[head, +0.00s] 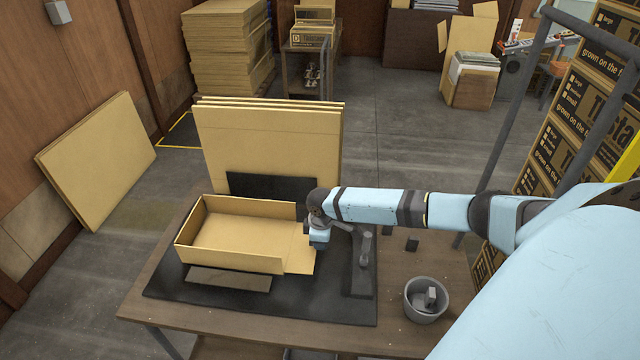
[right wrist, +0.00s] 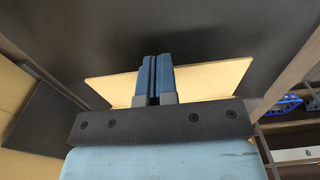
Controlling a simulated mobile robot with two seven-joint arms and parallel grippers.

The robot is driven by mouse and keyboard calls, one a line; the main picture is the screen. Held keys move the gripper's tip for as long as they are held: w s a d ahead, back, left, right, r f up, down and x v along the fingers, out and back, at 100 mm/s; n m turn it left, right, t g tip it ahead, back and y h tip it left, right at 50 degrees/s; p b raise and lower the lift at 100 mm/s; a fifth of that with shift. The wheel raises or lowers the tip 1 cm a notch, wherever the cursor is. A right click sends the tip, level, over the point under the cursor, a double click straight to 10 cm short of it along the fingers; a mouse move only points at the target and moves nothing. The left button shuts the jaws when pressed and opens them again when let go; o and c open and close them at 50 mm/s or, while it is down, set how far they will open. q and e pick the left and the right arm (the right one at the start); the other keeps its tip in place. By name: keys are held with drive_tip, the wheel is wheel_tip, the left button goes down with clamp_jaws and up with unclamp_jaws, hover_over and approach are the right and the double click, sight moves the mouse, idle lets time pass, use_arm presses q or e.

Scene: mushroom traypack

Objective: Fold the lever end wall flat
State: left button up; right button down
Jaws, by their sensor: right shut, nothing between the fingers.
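The cardboard tray (head: 232,232) sits on a black mat (head: 330,308) on the table. Its left, back and front walls stand up. At its right end, nearest the grey lever fixture (head: 363,262), the end wall (head: 300,262) lies outward and low; my arm hides part of it, and I cannot tell whether it is fully flat. My right gripper (head: 317,245) is over that end, fingers shut and empty. In the right wrist view the shut blue fingers (right wrist: 154,75) point across a tan cardboard panel (right wrist: 215,82); contact is unclear. My left gripper is not in view.
A stack of flat cardboard sheets (head: 270,135) stands behind the tray. A grey bucket (head: 426,300) holding a small grey object is at the table's right. A small dark block (head: 412,244) lies right of the fixture. The mat's front right is clear.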

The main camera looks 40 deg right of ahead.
drive_tip(key=shift+a, duration=0.1)
idle(0.3)
drive_tip(key=shift+w+a+r, duration=0.3)
drive_tip(key=shift+w+a, duration=0.1)
drive_tip(key=shift+w, duration=0.2)
wheel_tip(320, 180, up, 14)
drive_tip(key=shift+s+f, duration=0.15)
idle(0.3)
